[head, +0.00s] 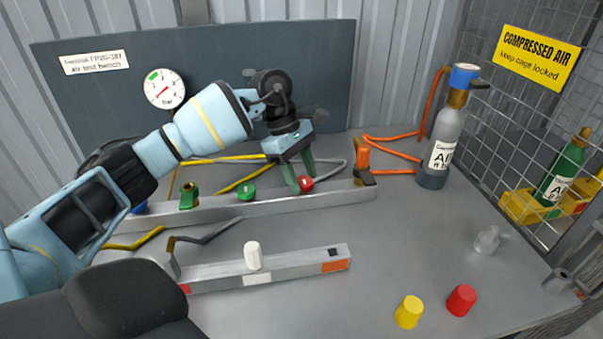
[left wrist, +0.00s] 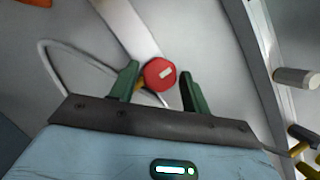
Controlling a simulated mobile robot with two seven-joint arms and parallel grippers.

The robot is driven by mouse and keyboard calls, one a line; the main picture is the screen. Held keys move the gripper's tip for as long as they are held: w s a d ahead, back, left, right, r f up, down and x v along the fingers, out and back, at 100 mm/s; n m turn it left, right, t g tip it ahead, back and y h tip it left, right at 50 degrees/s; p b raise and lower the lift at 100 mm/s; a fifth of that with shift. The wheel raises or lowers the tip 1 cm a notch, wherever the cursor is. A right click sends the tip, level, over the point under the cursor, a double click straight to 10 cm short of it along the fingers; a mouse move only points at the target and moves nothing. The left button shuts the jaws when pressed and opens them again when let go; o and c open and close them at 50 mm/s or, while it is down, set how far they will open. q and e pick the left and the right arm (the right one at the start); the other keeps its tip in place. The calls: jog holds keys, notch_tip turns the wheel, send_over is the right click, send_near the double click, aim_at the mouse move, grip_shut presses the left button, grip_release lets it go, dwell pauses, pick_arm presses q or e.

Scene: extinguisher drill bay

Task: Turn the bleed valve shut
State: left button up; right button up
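A round red knob (head: 306,184) with a pale mark on its face sits on the rear metal rail (head: 230,209). No readable label shows which part is the bleed valve. My left gripper (head: 301,185) points down at the red knob with its green fingers parted. In the left wrist view the red knob (left wrist: 160,74) lies between the fingertips of the left gripper (left wrist: 160,88). It is close to the left finger, with a gap to the right finger. My right gripper is not in view.
A green knob (head: 246,192), a green-and-brass fitting (head: 189,196) and an orange-handled part (head: 363,158) share the rear rail. A front rail (head: 215,278) carries a white knob (head: 253,255). A grey cylinder (head: 442,145), yellow cap (head: 409,312) and red cap (head: 461,300) stand right.

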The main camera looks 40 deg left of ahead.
pick_arm(q)
jog(key=shift+o, duration=1)
jog(key=v, duration=0.7)
jog(key=shift+r, duration=0.4)
jog(key=shift+a, duration=0.15)
